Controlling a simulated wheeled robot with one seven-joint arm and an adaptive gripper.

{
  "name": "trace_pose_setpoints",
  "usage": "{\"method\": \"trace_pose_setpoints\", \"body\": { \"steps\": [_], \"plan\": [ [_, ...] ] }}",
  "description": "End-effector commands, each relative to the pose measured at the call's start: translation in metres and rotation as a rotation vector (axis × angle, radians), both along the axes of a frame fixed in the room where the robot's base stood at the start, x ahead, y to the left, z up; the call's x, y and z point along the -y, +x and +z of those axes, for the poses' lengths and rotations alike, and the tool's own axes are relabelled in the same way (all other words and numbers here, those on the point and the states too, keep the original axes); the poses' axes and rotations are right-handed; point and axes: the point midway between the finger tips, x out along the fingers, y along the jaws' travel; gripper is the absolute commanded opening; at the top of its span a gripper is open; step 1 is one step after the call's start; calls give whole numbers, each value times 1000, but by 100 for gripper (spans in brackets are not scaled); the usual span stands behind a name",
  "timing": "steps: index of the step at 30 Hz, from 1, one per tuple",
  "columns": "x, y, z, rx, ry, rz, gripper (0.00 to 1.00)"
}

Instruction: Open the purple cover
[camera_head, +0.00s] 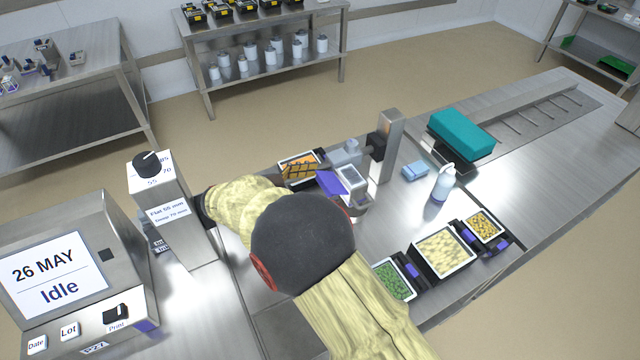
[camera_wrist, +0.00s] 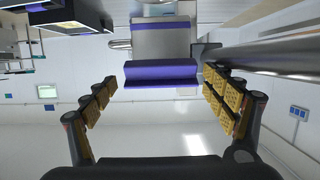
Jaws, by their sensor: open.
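The purple cover (camera_head: 330,183) is a small tilted flap beside a grey metal unit (camera_head: 352,182) near the upright post on the bench. In the wrist view the purple cover (camera_wrist: 160,74) is a wide bar with a folded lower edge, below a grey metal block (camera_wrist: 161,42). My gripper (camera_wrist: 158,80) is open, with one ridged yellow finger pad set to each side of the cover. The cover appears between the fingertips; I see no clear contact, and the depth between them is hard to tell. In the head view my arm hides the gripper.
A metal post (camera_head: 388,145) stands right behind the cover's unit. A spray bottle (camera_head: 442,185), a teal box (camera_head: 461,133) and filled food trays (camera_head: 443,252) are to the right. A control box reading "Idle" (camera_head: 60,275) and a dial column (camera_head: 170,205) are at left.

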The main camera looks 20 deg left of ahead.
Motion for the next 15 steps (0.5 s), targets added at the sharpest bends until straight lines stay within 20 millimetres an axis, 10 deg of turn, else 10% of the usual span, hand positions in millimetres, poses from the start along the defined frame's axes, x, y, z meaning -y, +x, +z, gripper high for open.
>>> {"method": "trace_pose_setpoints", "body": {
  "steps": [15],
  "plan": [
    [-1,2,9,-30,31,3,87]
  ]
}}
